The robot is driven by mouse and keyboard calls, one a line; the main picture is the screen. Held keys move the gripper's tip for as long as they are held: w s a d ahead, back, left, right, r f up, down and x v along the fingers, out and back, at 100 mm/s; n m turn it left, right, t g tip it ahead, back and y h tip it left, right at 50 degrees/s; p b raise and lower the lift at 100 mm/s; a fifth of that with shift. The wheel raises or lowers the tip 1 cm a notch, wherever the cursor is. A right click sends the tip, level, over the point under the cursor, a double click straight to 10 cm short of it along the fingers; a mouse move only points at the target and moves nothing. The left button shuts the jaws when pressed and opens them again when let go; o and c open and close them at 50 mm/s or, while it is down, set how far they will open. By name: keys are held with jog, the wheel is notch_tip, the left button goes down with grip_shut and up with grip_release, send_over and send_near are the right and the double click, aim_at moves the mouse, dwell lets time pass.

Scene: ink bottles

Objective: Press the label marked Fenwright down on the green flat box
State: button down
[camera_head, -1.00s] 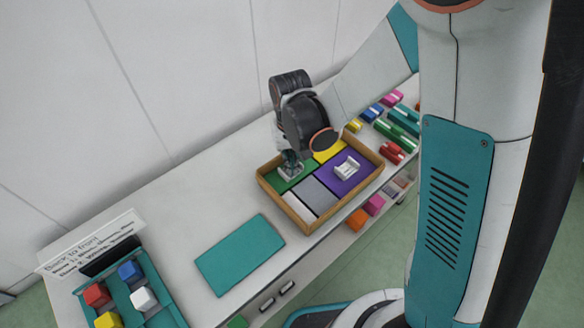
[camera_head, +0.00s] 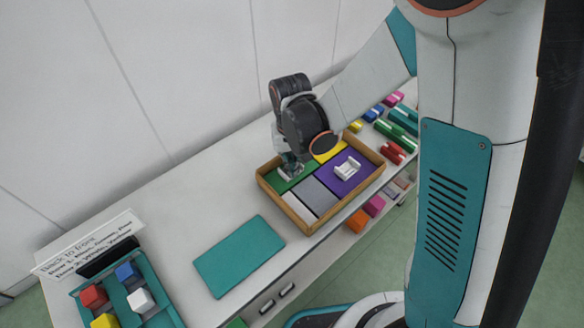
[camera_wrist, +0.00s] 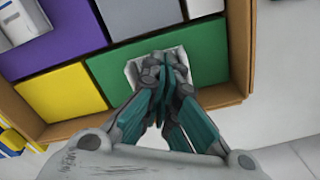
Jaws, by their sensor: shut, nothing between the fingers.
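The green flat box (camera_head: 306,183) lies in a compartment of the wooden tray, and it also shows in the wrist view (camera_wrist: 208,50). A whitish label (camera_wrist: 133,72) lies on the green box, mostly hidden under my fingers; its marking cannot be read. My gripper (camera_wrist: 168,62) is shut and empty, with its fingertips down at the label; in the head view my gripper (camera_head: 290,172) stands over the green box. Contact looks likely, but the fingers hide the exact spot.
The wooden tray (camera_head: 304,228) also holds purple (camera_head: 358,183), yellow (camera_head: 329,154), grey (camera_head: 313,195) and white (camera_head: 298,206) flat boxes. A white piece (camera_head: 347,169) sits on the purple box. A teal mat (camera_head: 239,256) and a teal rack (camera_head: 168,311) with coloured blocks stand to the left.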

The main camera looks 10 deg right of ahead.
dwell(0.4)
jog(key=shift+r+p, duration=2.4)
jog(key=shift+r, duration=1.15)
jog(key=d+r+t, duration=0.3)
jog(key=d+r, duration=0.2)
jog(key=r, duration=0.6)
jog(key=s+d+r+t, duration=0.4)
jog(key=s+d+r, duration=0.4)
jog(key=s, duration=0.5)
jog(key=shift+d+r+m, duration=0.2)
jog(key=shift+d+m, duration=0.2)
jog(key=shift+d, duration=0.25)
